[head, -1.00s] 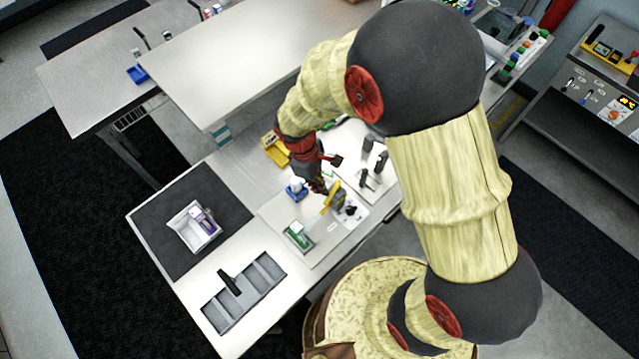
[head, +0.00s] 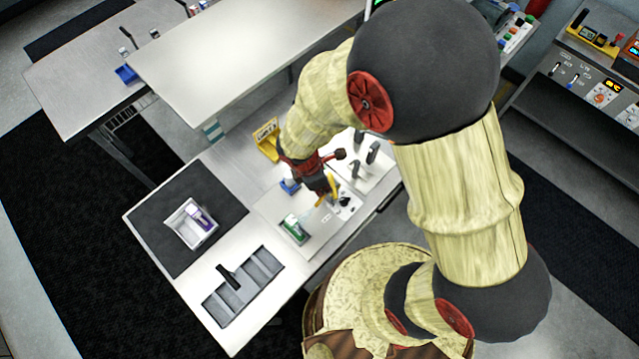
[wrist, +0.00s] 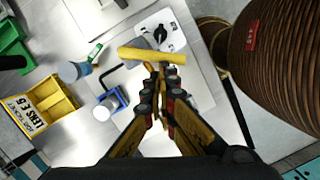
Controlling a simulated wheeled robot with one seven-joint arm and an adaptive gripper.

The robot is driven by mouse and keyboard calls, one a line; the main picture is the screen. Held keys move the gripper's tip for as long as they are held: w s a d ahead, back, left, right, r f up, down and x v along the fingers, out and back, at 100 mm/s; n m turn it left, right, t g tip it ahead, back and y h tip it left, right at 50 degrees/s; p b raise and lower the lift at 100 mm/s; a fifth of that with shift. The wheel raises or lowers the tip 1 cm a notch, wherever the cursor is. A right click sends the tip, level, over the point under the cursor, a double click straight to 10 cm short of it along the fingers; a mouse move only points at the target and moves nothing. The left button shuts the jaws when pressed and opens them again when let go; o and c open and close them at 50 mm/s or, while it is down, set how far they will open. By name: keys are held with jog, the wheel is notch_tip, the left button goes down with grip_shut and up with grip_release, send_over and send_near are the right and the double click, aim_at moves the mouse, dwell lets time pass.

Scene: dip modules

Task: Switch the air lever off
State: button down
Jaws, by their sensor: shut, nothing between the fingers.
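The air lever is a yellow bar (wrist: 152,56) on a grey pivot, lying crosswise just beyond my fingertips in the wrist view. In the head view the yellow lever (head: 333,186) is partly hidden by my gripper. My gripper (wrist: 158,72) is shut and empty, its tips right beside the lever's bar; I cannot tell whether they touch it. In the head view my gripper (head: 322,186) is over the fixture board. A pale panel with black knobs (wrist: 166,38) sits beside the lever.
A yellow bin (wrist: 42,108), a green bin (wrist: 10,45) and a small blue holder with a white item (wrist: 108,104) stand nearby. A green module (head: 295,229) lies on the board. A white tray (head: 182,236) and a dark slotted rack (head: 243,288) are farther away.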

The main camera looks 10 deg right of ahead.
jog(key=d+n, duration=0.1)
jog(key=n, duration=0.1)
jog(key=s+d+n+p, duration=0.1)
jog(key=n, duration=0.1)
jog(key=shift+d+t, duration=0.1)
jog(key=shift+t, duration=0.3)
jog(key=shift+d+p, duration=0.2)
jog(key=shift+p, duration=0.15)
dwell(0.4)
dwell(0.5)
jog(key=s+a+r+p, duration=0.2)
jog(key=a+r, duration=0.3)
jog(key=r, duration=0.5)
jog(key=shift+s+a+r, duration=0.25)
jog(key=shift+s, duration=0.15)
